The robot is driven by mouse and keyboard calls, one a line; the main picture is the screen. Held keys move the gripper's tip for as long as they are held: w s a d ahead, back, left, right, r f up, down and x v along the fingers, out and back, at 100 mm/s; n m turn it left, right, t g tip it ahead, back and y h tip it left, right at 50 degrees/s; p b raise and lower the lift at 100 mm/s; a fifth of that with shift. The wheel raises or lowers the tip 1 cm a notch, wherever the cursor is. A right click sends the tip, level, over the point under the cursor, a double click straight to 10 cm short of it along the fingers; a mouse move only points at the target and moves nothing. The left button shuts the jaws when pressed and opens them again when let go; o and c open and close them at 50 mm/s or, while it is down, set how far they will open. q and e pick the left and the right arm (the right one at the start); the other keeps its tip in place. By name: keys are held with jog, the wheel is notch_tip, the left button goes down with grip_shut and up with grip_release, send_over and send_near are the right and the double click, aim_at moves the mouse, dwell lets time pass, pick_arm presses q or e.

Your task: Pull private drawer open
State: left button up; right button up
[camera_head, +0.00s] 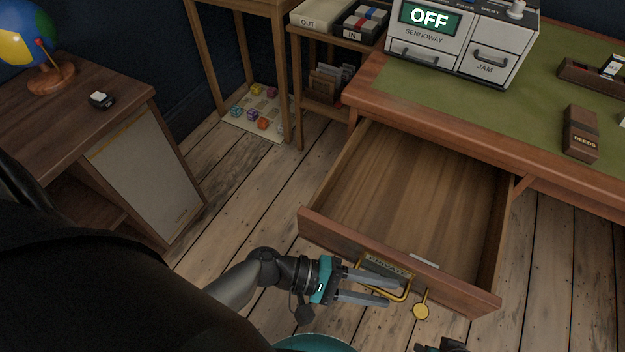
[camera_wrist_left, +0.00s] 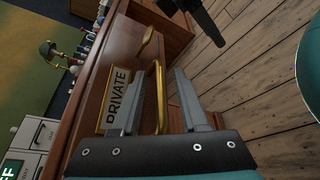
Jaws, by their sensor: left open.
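My left gripper (camera_head: 393,292) is at the handle, fingers apart. In the left wrist view the handle bar lies between the two fingers (camera_wrist_left: 158,100), and I cannot tell whether either touches it. A small dark part of my right gripper (camera_head: 442,346) shows at the bottom edge; its fingers cannot be made out.
The desk (camera_head: 460,110) holds a SENNOWAY machine (camera_head: 440,45) reading OFF and a brown DEEDS box (camera_head: 581,135). A side cabinet (camera_head: 90,110) with a globe (camera_head: 38,45) stands at left. Small shelves with IN and OUT trays (camera_head: 325,14) stand behind. Wooden floor (camera_head: 225,205) lies open between.

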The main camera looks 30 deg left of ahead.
pick_arm(q)
jog(key=p+v, duration=0.2)
jog(key=v, duration=1.2)
jog(key=shift+a+p, duration=0.2)
jog(key=shift+p, duration=0.1)
pick_arm(e)
jog(key=s+d+f, duration=0.1)
jog(key=s+f, duration=0.2)
jog(key=f, duration=0.3)
jog(key=shift+d+g, duration=0.2)
jog(key=shift+g, duration=0.2)
